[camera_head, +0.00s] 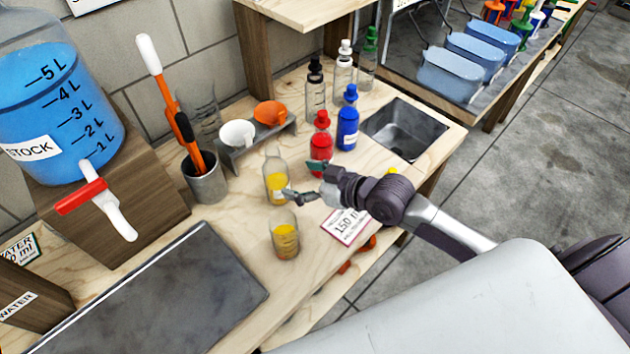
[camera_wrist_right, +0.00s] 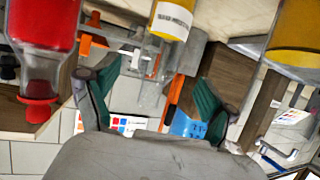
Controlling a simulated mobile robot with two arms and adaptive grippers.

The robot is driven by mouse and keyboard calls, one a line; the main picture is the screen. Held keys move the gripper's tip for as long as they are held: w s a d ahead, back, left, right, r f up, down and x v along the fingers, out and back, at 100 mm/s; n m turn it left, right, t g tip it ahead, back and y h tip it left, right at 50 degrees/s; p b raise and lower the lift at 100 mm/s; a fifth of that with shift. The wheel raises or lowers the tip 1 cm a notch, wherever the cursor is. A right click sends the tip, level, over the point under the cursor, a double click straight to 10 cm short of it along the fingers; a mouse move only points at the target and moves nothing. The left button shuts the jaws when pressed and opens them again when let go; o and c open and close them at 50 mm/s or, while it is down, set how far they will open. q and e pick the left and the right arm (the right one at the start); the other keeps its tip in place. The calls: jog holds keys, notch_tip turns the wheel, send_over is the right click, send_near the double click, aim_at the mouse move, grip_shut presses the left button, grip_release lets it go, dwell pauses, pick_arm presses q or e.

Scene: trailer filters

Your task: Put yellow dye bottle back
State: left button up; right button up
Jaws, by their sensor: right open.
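The yellow dye bottle (camera_head: 277,187) stands upright on the wooden bench, with clear glass, a white label and no cap seen on its neck. My right gripper (camera_head: 302,181) is open, its fingertips pointing at the bottle from the right; one fingertip overlaps its edge, and I cannot tell if they touch. In the right wrist view the labelled yellow bottle (camera_wrist_right: 171,18) shows upside down, beyond the gap between the open fingers (camera_wrist_right: 152,92). A small yellow thing (camera_head: 391,171), perhaps a cap, shows behind my wrist. My left gripper is not in view.
A beaker of yellow liquid (camera_head: 285,241) stands just in front. Red (camera_head: 321,147) and blue (camera_head: 348,127) bottles stand behind the gripper, near a sink (camera_head: 405,130). A sign (camera_head: 346,226) lies below my wrist. Black, white and green-capped bottles stand farther back.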

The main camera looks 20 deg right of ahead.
jog(key=shift+v, duration=2.15)
